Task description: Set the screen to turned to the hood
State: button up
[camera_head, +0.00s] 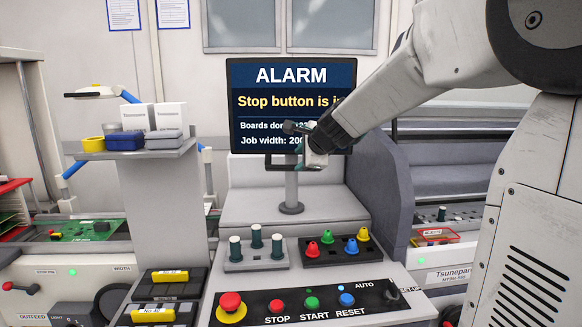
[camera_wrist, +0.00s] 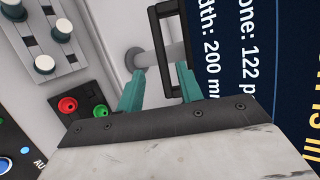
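The screen (camera_head: 250,110) stands upright on a grey post above the machine and faces my head camera. It reads "ALARM" and "Stop button is i…", and its right part is hidden by my arm. A black loop handle (camera_head: 280,168) sits at its lower edge; it also shows in the wrist view (camera_wrist: 156,40). My gripper (camera_head: 300,150) is at this handle. In the wrist view its teal fingers (camera_wrist: 159,75) are spread apart, with part of the handle between them. The right finger overlaps the loop; I cannot tell whether it touches. The hood is not clearly identifiable.
Below the screen is a control panel with a red emergency button (camera_head: 231,305), stop, start and reset buttons. A grey shelf (camera_head: 150,150) with boxes is at left.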

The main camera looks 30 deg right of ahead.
aim_at(291, 167)
jog(key=x, duration=0.7)
jog(key=shift+w+d+f, duration=0.1)
jog(key=shift+w, duration=0.1)
grip_shut()
